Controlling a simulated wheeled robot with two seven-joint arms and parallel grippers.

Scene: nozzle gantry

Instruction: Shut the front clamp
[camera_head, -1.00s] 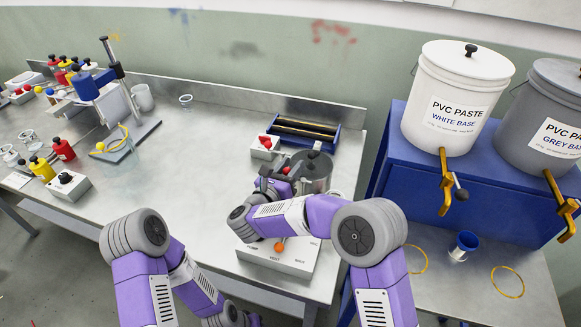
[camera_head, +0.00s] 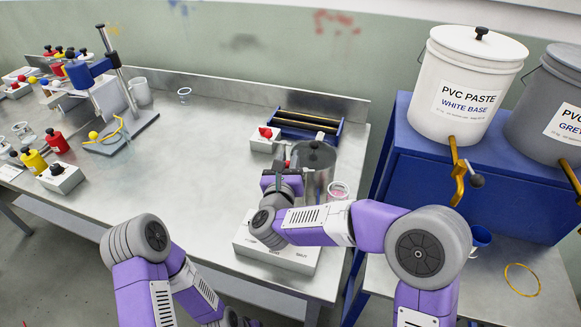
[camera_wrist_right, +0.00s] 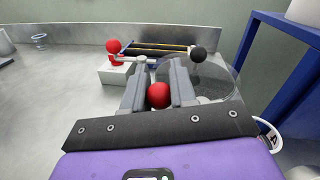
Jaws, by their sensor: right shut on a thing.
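The vacuum pot (camera_head: 318,163), a grey vessel with a see-through lid, stands on a white control base (camera_head: 290,256) at the front right of the bench. In the right wrist view its clear lid (camera_wrist_right: 222,72) with a black knob (camera_wrist_right: 198,53) lies just beyond my fingers. My right gripper (camera_head: 281,178) is at the pot's left front side. In the right wrist view my right gripper (camera_wrist_right: 158,88) is shut on a red ball knob (camera_wrist_right: 158,96), seemingly the front clamp's handle. The clamp's body is hidden behind my fingers and arm.
A white box with a red knob (camera_head: 265,134) and a blue rack (camera_head: 305,125) stand behind the pot. A cup with pink contents (camera_head: 338,191) is close on its right. A blue stand (camera_head: 425,165) with paste buckets (camera_head: 465,85) is further right. The bench's middle is clear.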

